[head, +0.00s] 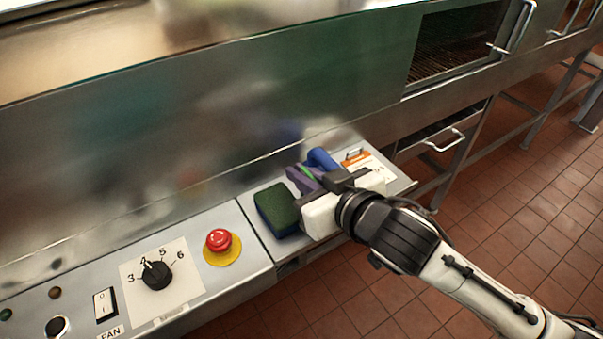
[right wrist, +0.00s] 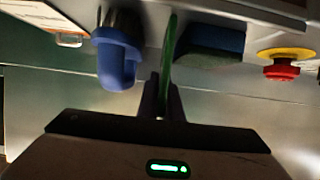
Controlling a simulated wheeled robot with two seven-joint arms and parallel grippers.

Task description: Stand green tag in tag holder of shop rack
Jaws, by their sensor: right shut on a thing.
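The green tag (head: 307,172) is a thin green strip between the fingers of my right gripper (head: 309,179) in the head view. In the right wrist view the tag (right wrist: 168,55) is nearly edge-on, rising from between the dark fingers (right wrist: 162,95) toward the ledge. My right gripper is shut on it, over the ledge beside the control panel. I cannot tell whether the tag's far end touches anything. I cannot make out the tag holder or name the shop rack for sure; the gripper covers part of the ledge. My left gripper is not in view.
A green and blue sponge-like block (head: 277,208) lies left of the gripper, and a blue curved thing (head: 322,159) sits just beyond it. An orange-marked card (head: 356,158) is to the right. A red button (head: 219,240) and a dial (head: 156,275) are on the panel. A metal wall rises behind.

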